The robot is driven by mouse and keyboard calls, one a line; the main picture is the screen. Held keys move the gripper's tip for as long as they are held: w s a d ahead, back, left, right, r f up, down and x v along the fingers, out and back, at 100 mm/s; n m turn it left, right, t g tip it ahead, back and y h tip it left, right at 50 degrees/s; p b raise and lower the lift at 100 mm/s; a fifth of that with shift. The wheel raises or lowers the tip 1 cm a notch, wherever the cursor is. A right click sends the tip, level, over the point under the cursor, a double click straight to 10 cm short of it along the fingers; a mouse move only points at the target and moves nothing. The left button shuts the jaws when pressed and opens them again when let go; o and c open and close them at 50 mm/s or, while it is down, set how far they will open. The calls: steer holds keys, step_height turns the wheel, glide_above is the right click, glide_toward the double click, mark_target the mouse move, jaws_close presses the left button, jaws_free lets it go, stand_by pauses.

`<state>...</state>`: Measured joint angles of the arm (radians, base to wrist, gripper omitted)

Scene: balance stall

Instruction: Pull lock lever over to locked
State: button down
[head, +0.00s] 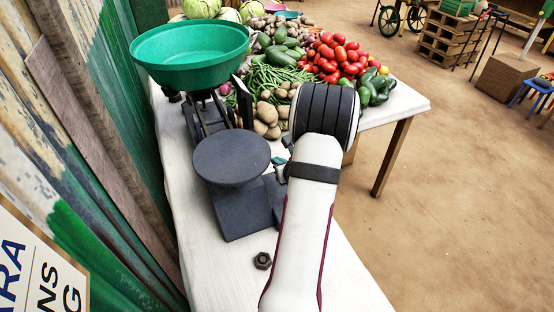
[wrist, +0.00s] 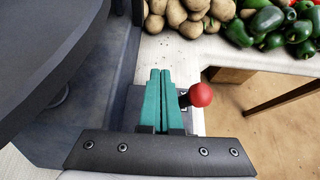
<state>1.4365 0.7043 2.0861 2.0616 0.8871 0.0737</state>
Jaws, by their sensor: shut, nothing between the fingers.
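In the wrist view a lock lever with a red ball knob (wrist: 201,95) sticks out from the side of the dark balance scale. My gripper (wrist: 160,72) has teal fingers that are shut, with nothing between them. The fingers are just left of the red knob; I cannot tell whether they touch the lever's stem. In the head view the balance scale (head: 238,208) stands on the white table, with a green pan (head: 190,58) and a round dark plate (head: 231,157). My arm hides the lever there, and only a bit of teal finger (head: 279,161) shows.
Potatoes (head: 266,114), green beans, tomatoes (head: 336,55) and green peppers lie behind the scale on the white table (head: 408,98). A hex nut (head: 262,260) lies in front of the scale. A plank wall (head: 100,130) runs close along the left. Open floor is to the right.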

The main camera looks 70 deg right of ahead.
stand_by(0.4)
steer(key=v, duration=0.5)
steer(key=shift+w+a+r, duration=0.1)
steer(key=shift+a+r, duration=0.05)
steer(key=shift+a, duration=0.5)
